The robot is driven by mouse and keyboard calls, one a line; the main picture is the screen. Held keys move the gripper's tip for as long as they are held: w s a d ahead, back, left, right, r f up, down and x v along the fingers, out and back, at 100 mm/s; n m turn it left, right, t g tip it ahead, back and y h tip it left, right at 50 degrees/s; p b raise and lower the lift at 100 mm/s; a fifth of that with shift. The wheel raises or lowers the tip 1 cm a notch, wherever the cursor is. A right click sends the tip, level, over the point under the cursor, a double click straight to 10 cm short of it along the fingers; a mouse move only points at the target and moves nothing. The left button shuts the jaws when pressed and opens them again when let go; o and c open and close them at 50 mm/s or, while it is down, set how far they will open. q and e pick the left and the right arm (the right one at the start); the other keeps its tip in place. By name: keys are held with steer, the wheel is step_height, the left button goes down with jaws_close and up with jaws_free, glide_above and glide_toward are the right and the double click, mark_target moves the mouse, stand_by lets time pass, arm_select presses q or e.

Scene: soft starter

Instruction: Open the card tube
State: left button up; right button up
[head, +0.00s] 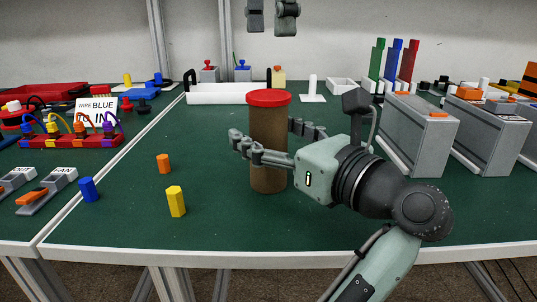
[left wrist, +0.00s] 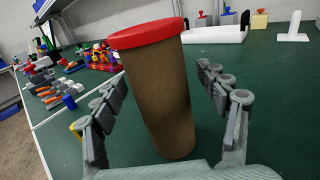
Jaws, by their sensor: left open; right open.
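The card tube (head: 268,180) is a tall brown cylinder standing upright on the green table, with a red lid (head: 268,97) on top. It also shows in the left wrist view (left wrist: 160,105), with its red lid (left wrist: 147,33) seated on it. My left gripper (head: 264,131) is open around the tube's middle, below the lid. One finger is on each side, and the left wrist view shows gaps between the fingers and the tube. My right gripper (head: 271,14) hangs at the top edge of the head view, open and empty, high above the table.
Orange (head: 164,163), yellow (head: 176,201) and blue (head: 89,189) pegs stand left of the tube. A white tray (head: 230,97) lies behind it. Grey boxes (head: 420,135) stand to the right. The table's front edge (head: 150,257) is near, with clear green surface before the tube.

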arm_select(q)
steer(key=shift+c, duration=0.5)
jaws_close()
arm_select(e)
steer(key=shift+o, duration=0.8)
